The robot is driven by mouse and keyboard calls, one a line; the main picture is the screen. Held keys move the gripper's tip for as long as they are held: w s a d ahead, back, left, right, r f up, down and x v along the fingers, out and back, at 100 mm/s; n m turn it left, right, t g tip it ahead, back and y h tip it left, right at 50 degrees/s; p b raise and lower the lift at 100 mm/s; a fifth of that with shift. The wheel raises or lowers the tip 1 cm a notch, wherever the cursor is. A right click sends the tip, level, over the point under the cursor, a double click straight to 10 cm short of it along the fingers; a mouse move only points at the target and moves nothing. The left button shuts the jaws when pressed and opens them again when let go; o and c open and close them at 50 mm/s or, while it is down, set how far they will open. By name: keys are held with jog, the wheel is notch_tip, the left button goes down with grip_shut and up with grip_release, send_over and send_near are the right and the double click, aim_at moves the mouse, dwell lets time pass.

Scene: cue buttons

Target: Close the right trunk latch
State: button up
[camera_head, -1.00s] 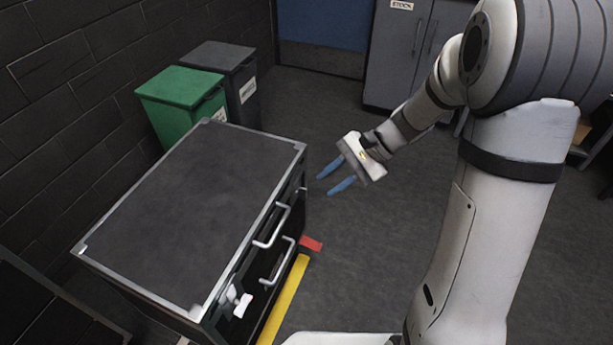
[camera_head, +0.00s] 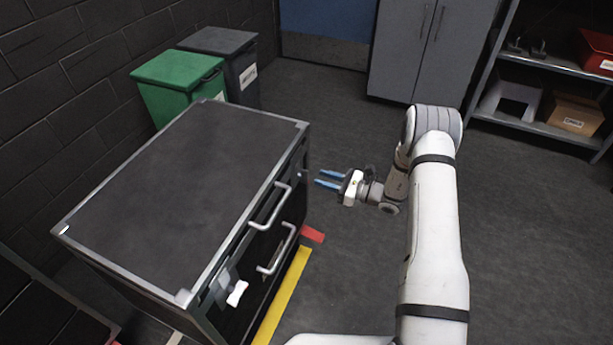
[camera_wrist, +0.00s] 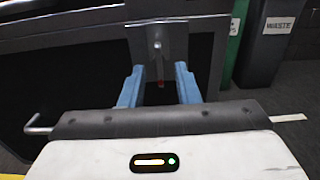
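The trunk (camera_head: 170,190) is a big dark case with metal edges, left of my arm. In the head view this latch is too small to read clearly. The left latch (camera_head: 237,293) has a white lever that sticks out from the trunk's front. My gripper (camera_head: 319,178) has its two blue fingers apart and empty, pointing at the right latch with a gap; it also shows in the wrist view (camera_wrist: 158,88).
Two metal handles (camera_head: 272,208) stick out from the trunk's front. A green bin (camera_head: 178,85) and a grey waste bin (camera_head: 235,65) stand behind it. A yellow floor strip (camera_head: 284,295) and red mark (camera_head: 313,235) lie beside it. Shelves stand at right; the floor behind my gripper is clear.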

aim_at(307, 184)
jog(key=x, duration=0.6)
jog(key=shift+a+b, duration=0.25)
jog(key=shift+b, duration=0.1)
grip_shut()
